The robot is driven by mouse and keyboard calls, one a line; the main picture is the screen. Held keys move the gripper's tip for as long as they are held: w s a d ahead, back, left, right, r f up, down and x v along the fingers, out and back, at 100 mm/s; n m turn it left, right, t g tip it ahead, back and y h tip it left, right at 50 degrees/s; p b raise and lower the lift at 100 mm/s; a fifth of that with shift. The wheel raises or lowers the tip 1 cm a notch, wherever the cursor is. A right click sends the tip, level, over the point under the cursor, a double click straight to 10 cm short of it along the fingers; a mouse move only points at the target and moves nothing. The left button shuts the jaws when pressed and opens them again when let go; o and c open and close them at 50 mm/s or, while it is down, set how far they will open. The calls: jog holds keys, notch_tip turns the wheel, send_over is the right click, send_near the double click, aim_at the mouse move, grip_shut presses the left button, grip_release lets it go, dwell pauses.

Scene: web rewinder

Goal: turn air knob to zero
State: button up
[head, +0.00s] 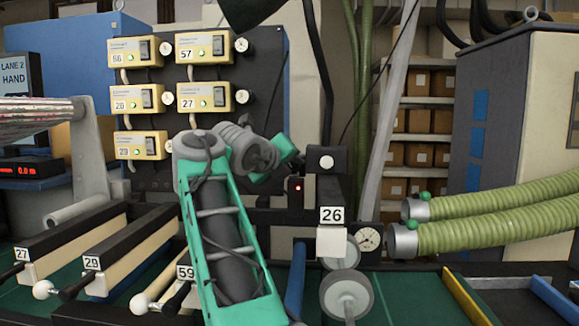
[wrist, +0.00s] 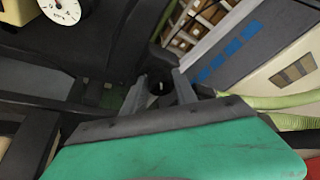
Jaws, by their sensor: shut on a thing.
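In the wrist view, a small dark round knob (wrist: 160,86) with a pale spot sits between my two grey fingers, and I take it for the air knob. My gripper (wrist: 159,93) is shut on it. Its pointer and scale cannot be made out. The fingertips and the held knob are hidden there. A round pressure gauge (head: 369,239) is lower right, beside the label 26 (head: 331,215); its reading is too small to tell.
A dark panel (head: 266,75) carries several cream modules with white dials. One dial (wrist: 61,10) shows close by in the wrist view. Green hoses (head: 500,206) cross at right. A slanted grey pole (head: 387,110) stands behind. Numbered levers (head: 80,285) lie at lower left.

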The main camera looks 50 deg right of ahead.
grip_shut()
jog(key=n+h+b, duration=0.2)
jog(key=n, duration=0.1)
jog(key=shift+f+n+g, duration=0.15)
jog(key=shift+n+g, duration=0.15)
jog(key=shift+g, duration=0.1)
jog(key=o, duration=0.9)
grip_release()
jog(key=b+v, duration=0.1)
jog(key=v, duration=0.7)
